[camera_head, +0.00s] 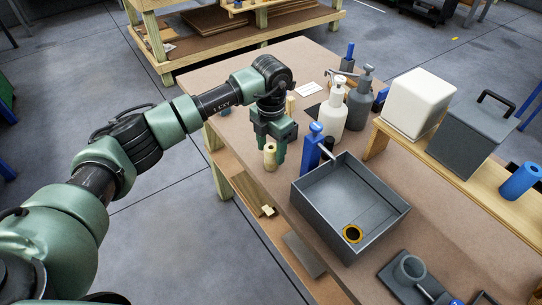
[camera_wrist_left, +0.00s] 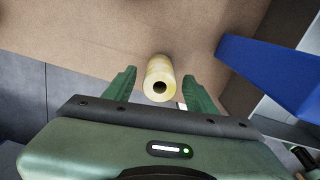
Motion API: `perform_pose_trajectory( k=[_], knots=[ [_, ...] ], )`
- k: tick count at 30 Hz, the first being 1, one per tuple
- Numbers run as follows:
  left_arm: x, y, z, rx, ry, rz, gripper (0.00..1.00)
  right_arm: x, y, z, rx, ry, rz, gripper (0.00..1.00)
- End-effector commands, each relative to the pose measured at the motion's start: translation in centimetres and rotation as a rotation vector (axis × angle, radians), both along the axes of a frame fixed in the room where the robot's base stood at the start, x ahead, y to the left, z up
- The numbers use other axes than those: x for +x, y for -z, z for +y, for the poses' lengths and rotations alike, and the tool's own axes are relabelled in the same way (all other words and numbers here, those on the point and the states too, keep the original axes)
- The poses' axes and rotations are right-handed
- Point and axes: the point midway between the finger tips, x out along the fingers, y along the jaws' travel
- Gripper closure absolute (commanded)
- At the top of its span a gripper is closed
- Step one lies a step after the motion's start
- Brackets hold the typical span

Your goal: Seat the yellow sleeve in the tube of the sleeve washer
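The yellow sleeve (camera_head: 270,157) is a pale yellow hollow cylinder near the table's left edge. In the left wrist view the sleeve (camera_wrist_left: 160,73) shows its dark bore, between the two green fingers, with a gap on each side. My left gripper (camera_head: 269,146) is open at the sleeve, fingers pointing down; it also shows in the left wrist view (camera_wrist_left: 159,75). A grey device with an upright round tube (camera_head: 410,268) stands at the front right and looks like the sleeve washer, though I cannot be sure. My right gripper is not in view.
White (camera_head: 334,112) and grey (camera_head: 360,100) bottles stand behind. A wooden shelf (camera_head: 450,152) carries boxes at right.

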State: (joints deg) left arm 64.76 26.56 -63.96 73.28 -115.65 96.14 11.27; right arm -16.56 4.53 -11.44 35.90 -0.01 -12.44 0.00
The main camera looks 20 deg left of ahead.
Motion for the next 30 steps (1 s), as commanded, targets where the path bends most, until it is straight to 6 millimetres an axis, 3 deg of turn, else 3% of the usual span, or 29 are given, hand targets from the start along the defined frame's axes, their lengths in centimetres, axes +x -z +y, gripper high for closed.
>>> perform_pose_trajectory(
  k=[1, 5, 6, 14, 20, 26, 30],
  knots=[
    [0.0, 0.0, 0.0, 0.0, 0.0, 0.0, 0.61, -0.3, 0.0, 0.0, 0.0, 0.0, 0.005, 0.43],
    [0.0, 0.0, 0.0, 0.0, 0.0, 0.0, 0.97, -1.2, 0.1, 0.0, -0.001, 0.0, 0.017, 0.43],
    [0.0, 0.0, 0.0, 0.0, 0.0, 0.0, 1.0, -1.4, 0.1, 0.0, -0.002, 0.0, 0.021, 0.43],
    [0.0, -0.2, 0.0, 0.0, 0.0, -0.001, 1.0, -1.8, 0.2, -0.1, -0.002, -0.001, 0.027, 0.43],
    [0.1, -1.5, 0.0, -0.001, -0.001, -0.003, 1.0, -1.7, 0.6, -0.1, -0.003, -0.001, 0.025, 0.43],
    [0.2, -5.4, 0.0, -0.001, -0.001, -0.008, 1.0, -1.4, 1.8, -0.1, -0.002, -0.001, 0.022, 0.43],
    [0.2, -9.5, 0.0, -0.001, 0.0, -0.008, 1.0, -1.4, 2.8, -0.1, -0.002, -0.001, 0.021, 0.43]
  ],
)
